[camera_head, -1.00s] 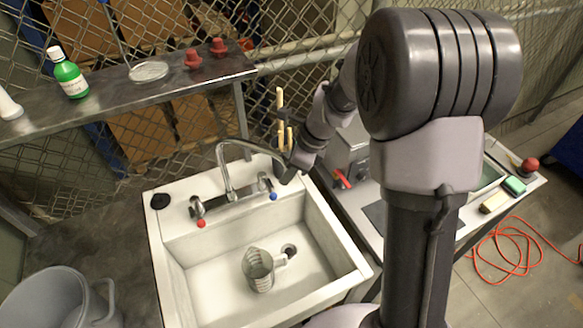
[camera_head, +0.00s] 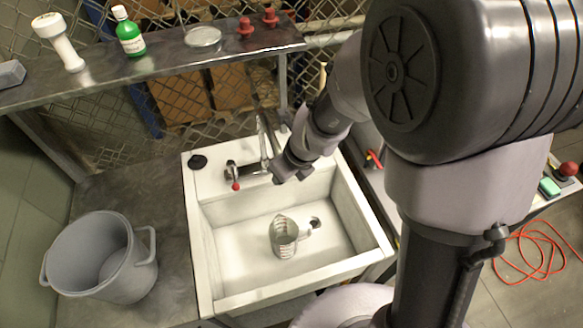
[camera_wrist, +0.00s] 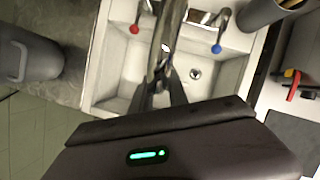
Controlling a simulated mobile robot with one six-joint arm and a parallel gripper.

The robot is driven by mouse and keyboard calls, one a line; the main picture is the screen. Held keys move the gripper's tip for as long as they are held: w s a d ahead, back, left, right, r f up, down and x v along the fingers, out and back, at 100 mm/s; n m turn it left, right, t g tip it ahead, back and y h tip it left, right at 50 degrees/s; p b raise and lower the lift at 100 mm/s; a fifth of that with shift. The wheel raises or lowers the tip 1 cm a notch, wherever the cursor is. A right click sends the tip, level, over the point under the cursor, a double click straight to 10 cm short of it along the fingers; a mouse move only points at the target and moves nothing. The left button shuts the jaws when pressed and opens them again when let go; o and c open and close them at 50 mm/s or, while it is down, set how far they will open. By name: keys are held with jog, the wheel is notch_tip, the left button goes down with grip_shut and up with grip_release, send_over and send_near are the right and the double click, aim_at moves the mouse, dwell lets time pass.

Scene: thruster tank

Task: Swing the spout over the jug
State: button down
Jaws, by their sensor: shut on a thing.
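The metal spout (camera_head: 264,140) rises from the tap at the back of the white sink and arches forward. My gripper (camera_head: 284,172) is at its outer end, above the basin. In the wrist view my gripper (camera_wrist: 164,88) is shut on the spout (camera_wrist: 168,35), which runs up the picture from the fingertips. The clear measuring jug (camera_head: 284,238) stands in the sink basin, below and in front of the gripper in the head view. I cannot make out the jug in the wrist view, where the fingers and spout cover the middle of the basin.
The sink (camera_head: 205,255) has a red-marked tap handle (camera_head: 236,187) and a blue-marked one (camera_wrist: 217,48) beside the spout. A grey bucket (camera_head: 100,258) stands at left. A shelf (camera_head: 165,65) with bottles runs behind. The drain (camera_head: 315,222) is right of the jug.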

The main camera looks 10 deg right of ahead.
jog(key=shift+a+r, duration=0.1)
jog(key=shift+a, duration=0.2)
jog(key=c, duration=1.3)
grip_release()
jog(key=shift+w, duration=0.1)
jog(key=p+v, duration=0.8)
jog(key=v, duration=0.9)
jog(key=shift+r, duration=0.15)
